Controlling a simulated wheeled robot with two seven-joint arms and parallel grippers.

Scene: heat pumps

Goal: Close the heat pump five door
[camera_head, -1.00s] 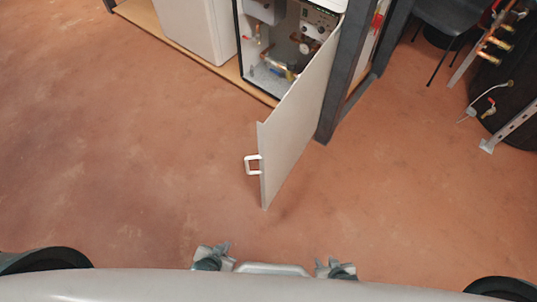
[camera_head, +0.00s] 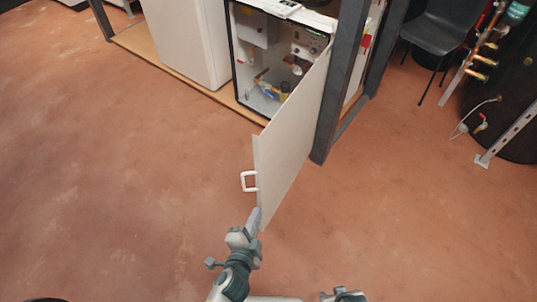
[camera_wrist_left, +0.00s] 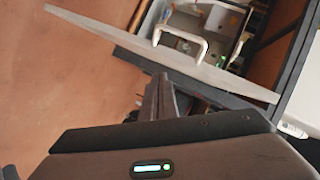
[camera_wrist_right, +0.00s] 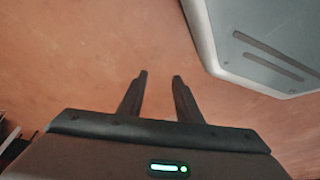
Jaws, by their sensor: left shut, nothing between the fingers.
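The heat pump door (camera_head: 288,145) is a pale panel standing wide open, swung out from the cabinet (camera_head: 268,112) with pipes and a gauge inside. A white handle (camera_head: 245,181) sits near its free edge. The door (camera_wrist_left: 115,41) and its handle (camera_wrist_left: 180,38) also show in the left wrist view. My left gripper (camera_head: 254,215) is shut and empty, close to the door's lower free corner; I cannot tell whether it touches. Its fingers (camera_wrist_left: 161,82) point toward the door. My right gripper (camera_wrist_right: 160,75) is open and empty above the floor, barely showing at the head view's bottom edge.
A dark post (camera_head: 340,85) stands at the door's hinge side. A white cabinet (camera_head: 187,40) stands left of the open one on a wooden base. A dark chair (camera_head: 440,32) and a black tank with pipes (camera_head: 512,110) are at the right. The floor at the left is clear.

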